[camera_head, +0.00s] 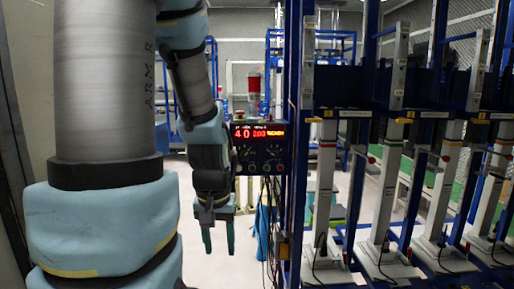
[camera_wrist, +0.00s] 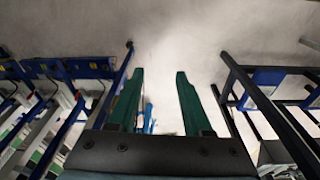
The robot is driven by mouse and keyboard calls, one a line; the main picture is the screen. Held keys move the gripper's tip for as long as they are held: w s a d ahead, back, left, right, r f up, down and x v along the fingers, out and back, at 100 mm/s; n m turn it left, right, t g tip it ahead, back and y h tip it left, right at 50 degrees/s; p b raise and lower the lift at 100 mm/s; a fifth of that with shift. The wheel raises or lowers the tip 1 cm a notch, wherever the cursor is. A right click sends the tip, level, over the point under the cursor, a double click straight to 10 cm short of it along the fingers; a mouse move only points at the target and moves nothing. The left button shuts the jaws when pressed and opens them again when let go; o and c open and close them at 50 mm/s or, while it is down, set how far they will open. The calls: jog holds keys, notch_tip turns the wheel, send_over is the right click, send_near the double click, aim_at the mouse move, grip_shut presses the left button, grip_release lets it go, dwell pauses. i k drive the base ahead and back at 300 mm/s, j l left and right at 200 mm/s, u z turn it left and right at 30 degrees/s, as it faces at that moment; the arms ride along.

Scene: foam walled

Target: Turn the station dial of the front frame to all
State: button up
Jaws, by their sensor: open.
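A dark control box (camera_head: 259,148) with lit red digits reading "4 0" and "200" is mounted on the blue post of the front frame (camera_head: 296,120). Small knobs show on its lower face, but which is the station dial and where it points is too small to tell. My gripper (camera_head: 219,246) hangs pointing down, left of the box and below it, touching nothing. In the wrist view its two green fingers (camera_wrist: 159,85) are apart and empty, with pale floor beyond them. The box is not recognisable in the wrist view.
Blue frames with several grey upright columns (camera_head: 391,180) stand in a row on the right. A small box with buttons (camera_head: 283,245) and hanging cables are low on the front post. A wall (camera_head: 30,80) is close on the left. Pale floor (camera_head: 212,268) is free below my gripper.

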aim_at(245, 153)
jog(key=l+u, duration=0.35)
jog(key=u, duration=0.15)
jog(key=l+u, duration=0.45)
jog(key=k+l+u, duration=0.15)
jog(key=u, duration=0.35)
